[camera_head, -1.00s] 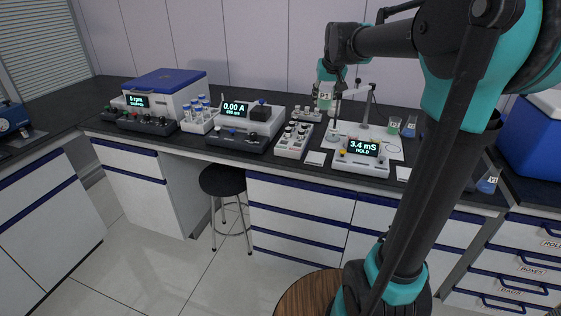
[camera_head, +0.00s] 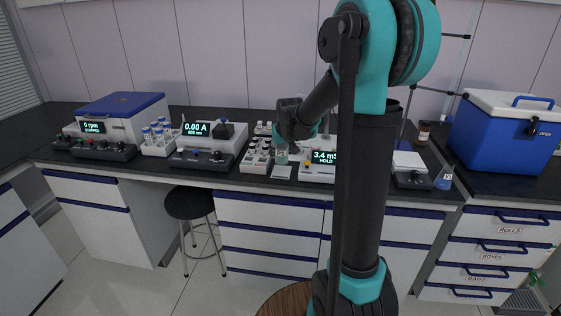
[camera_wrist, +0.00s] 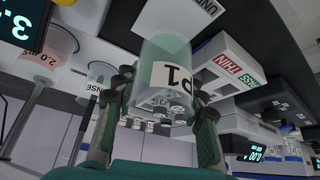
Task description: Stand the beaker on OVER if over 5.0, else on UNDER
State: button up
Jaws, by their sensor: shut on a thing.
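My gripper (camera_head: 284,138) is shut on a beaker (camera_head: 281,156) marked P1, with pale green liquid. In the wrist view the beaker (camera_wrist: 168,85) is between the two fingers. In the head view it is just above the back edge of a white card (camera_head: 282,172); I cannot tell whether it touches anything. In the wrist view a card (camera_wrist: 197,14) beginning "UN" is partly cut off, close to the beaker's end. The meter (camera_head: 322,160) reads 3.4 mS, HOLD. The OVER card is not visible; my arm hides part of the counter.
A tray of small items (camera_head: 256,156) stands just left of the beaker, and the meter just right. The wrist view shows a pink beaker marked 2.0 (camera_wrist: 42,55) and a rinse beaker (camera_wrist: 97,82). A blue cooler (camera_head: 505,135) stands far right.

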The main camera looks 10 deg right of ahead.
aim_at(283, 150)
jog(key=shift+f, duration=1.8)
jog(key=shift+f, duration=0.1)
jog(key=o, duration=1)
jog(key=shift+o, duration=0.2)
jog(key=v, duration=1.2)
jog(key=shift+s, duration=0.1)
jog(key=s+d+f, duration=0.1)
jog(key=s+f, duration=0.4)
jog(key=s, duration=0.3)
jog(key=s+d+f+g, duration=0.1)
jog(key=s+f, duration=0.5)
jog(key=s, duration=0.3)
jog(key=s+d+f+m, duration=0.1)
jog(key=s+d+f, duration=0.1)
jog(key=s+f, duration=0.3)
jog(key=s, duration=0.4)
jog(key=shift+g, duration=0.4)
jog(key=shift+s+f, duration=0.1)
jog(key=shift+f, duration=0.05)
